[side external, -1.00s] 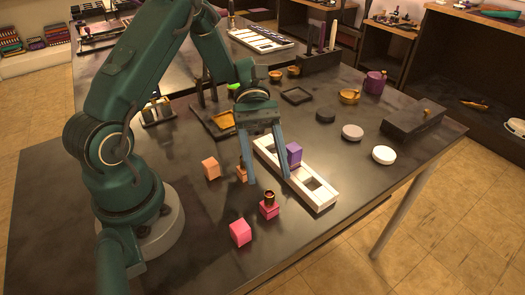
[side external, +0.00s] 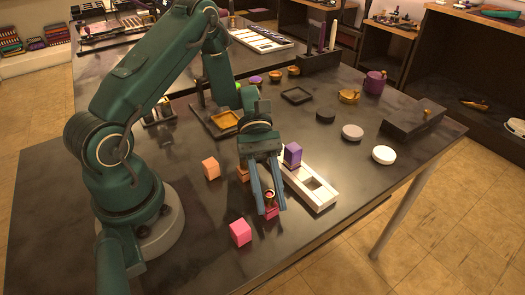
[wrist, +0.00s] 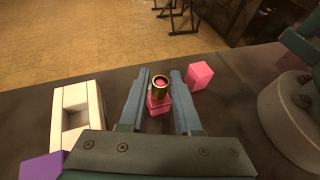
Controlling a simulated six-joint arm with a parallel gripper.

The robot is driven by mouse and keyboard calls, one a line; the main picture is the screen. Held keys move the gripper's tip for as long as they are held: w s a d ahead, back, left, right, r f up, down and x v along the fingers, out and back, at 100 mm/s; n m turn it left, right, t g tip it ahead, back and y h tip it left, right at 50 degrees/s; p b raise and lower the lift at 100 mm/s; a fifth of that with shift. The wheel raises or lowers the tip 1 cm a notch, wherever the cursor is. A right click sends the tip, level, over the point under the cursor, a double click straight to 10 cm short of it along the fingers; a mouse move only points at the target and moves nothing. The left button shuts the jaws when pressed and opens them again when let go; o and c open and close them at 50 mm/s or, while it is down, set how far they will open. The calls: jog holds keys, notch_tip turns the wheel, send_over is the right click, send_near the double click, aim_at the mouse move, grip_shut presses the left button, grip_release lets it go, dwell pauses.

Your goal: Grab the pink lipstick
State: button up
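The pink lipstick (side external: 271,211) stands upright on the dark table, with a pink square base and a gold collar. In the wrist view the lipstick (wrist: 160,90) shows its pink tip inside the gold ring, between my two fingers. My gripper (side external: 271,210) points down over it, with one blue finger on each side. In the wrist view my gripper (wrist: 160,74) is open, with a gap between the lipstick and the right finger; the left finger is very close to it. The pink cap (side external: 240,232) stands apart, near the table's front edge.
An orange block (side external: 211,168) stands to the left, and another orange item (side external: 243,174) is partly hidden behind my gripper. Round lids and bowls stand farther back.

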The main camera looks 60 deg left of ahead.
grip_shut()
